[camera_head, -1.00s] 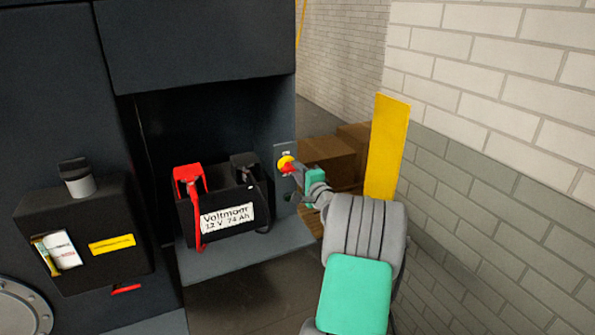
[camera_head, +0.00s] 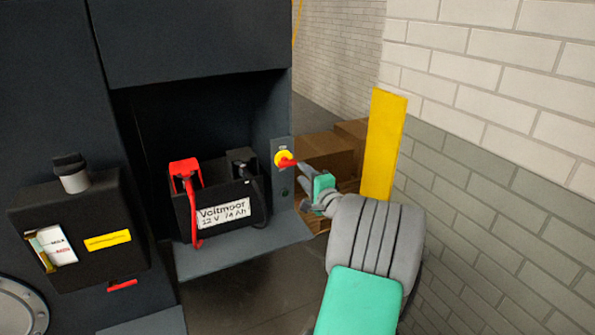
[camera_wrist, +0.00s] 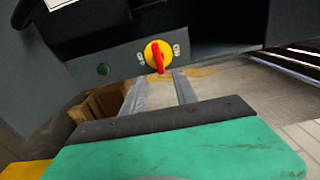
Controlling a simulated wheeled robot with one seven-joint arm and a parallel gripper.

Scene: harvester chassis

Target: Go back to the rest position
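The red-handled switch on a yellow disc (camera_head: 284,159) sits on a grey panel at the right of the battery bay. In the wrist view the switch (camera_wrist: 158,56) shows with its red handle pointing roughly downward, just beyond my fingertips. My gripper (camera_head: 305,172) is in front of the switch, at its right in the head view. In the wrist view its two fingers (camera_wrist: 160,88) stand apart with nothing held between them. A small gap seems to lie between the tips and the handle.
The battery (camera_head: 222,209) with red and black terminal covers stands on a grey shelf left of the switch. A yellow post (camera_head: 384,145) and brown boxes (camera_head: 325,155) are behind my arm. A brick wall (camera_head: 500,120) rises at the right. A black box with papers (camera_head: 80,235) hangs at the left.

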